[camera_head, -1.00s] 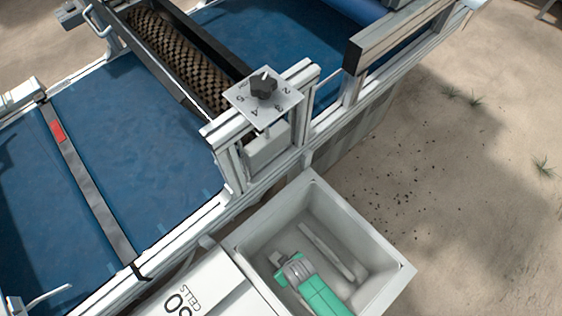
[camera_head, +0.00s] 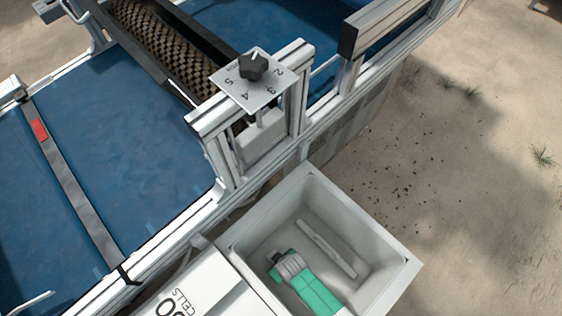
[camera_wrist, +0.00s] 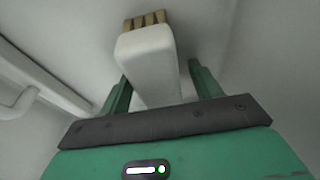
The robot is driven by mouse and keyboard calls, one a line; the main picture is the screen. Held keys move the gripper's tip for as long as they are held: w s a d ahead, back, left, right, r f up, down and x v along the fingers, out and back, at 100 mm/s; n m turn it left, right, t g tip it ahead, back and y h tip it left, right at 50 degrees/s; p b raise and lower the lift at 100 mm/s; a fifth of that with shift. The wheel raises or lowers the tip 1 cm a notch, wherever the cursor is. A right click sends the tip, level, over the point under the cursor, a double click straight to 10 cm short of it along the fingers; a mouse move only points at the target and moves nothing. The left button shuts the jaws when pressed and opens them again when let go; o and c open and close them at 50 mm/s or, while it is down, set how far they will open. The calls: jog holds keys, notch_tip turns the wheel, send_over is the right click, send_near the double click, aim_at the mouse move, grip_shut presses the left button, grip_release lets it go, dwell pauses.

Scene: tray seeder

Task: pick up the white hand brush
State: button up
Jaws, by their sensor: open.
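The white hand brush (camera_wrist: 150,60) is in the upper middle of the wrist view, its tan bristle block (camera_wrist: 145,20) at the far end. My gripper (camera_wrist: 158,80) is open, a green finger on each side of the brush's handle. The lower part of the handle is hidden behind the gripper's dark front edge. I cannot tell whether the fingers touch it. In the head view, a green piece with a grey end (camera_head: 310,290) shows inside a grey bin (camera_head: 390,258), cut off at the bottom. I cannot tell whether that is my gripper. A pale bar (camera_head: 328,248) lies beside it, no bristles visible.
Pale surfaces surround the brush in the wrist view, with a white tube (camera_wrist: 15,108) at left. In the head view the bin adjoins a white machine frame (camera_head: 345,127) with a blue bed (camera_head: 100,150) and a dial plate (camera_head: 248,88).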

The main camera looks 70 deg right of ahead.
jog(key=shift+f, duration=0.25)
jog(key=c, duration=1.1)
notch_tip(320, 180, up, 11)
jog(key=p, duration=0.5)
jog(key=shift+f+p, duration=0.2)
jog(key=shift+p, duration=0.1)
